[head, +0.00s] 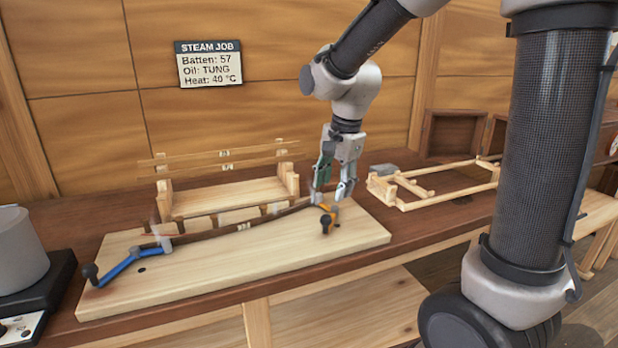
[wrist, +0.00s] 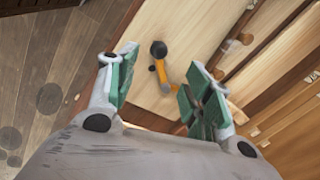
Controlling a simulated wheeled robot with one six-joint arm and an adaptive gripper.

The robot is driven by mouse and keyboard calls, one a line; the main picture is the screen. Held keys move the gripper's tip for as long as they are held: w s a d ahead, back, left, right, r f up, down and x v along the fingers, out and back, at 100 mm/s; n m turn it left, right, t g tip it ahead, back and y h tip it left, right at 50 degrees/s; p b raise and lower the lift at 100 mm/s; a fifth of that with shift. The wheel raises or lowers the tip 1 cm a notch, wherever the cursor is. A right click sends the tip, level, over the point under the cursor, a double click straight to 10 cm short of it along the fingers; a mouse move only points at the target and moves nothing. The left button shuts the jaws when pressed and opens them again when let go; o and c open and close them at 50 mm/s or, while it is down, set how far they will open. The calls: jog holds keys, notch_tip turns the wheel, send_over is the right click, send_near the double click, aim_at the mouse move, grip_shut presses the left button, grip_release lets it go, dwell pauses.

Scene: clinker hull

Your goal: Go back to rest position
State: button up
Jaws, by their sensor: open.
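My gripper (head: 333,190) hangs fingers down above the right end of the pale board (head: 240,268) in the head view. It is open, with green pads apart and nothing between them in the wrist view (wrist: 160,72). A dark batten (head: 215,232) lies curved along the board, between a blue-handled clamp (head: 122,268) at left and an orange-handled clamp (head: 330,218) at right. The orange clamp also shows beyond the fingers in the wrist view (wrist: 162,72). The batten's small label is too small to read. The gripper's exact height above the board is hard to tell.
A wooden rack (head: 228,193) with thin battens stands behind the board. A slatted wooden frame (head: 440,185) lies to the right on the bench. A grey pot (head: 18,248) stands on a dark unit at far left. A sign (head: 209,64) hangs on the wall.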

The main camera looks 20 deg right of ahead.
jog(key=s+d+r+n, duration=0.2)
jog(key=s+d+n, duration=0.2)
jog(key=s, duration=0.3)
jog(key=s+d+r+n+t, duration=0.1)
jog(key=s+d+r+n, duration=0.1)
jog(key=s+d+n, duration=0.2)
jog(key=s+d+r+n+t+h, duration=0.1)
jog(key=s+d+n, duration=0.3)
jog(key=s, duration=0.5)
jog(key=shift+s+r, duration=0.35)
jog(key=shift+r, duration=0.3)
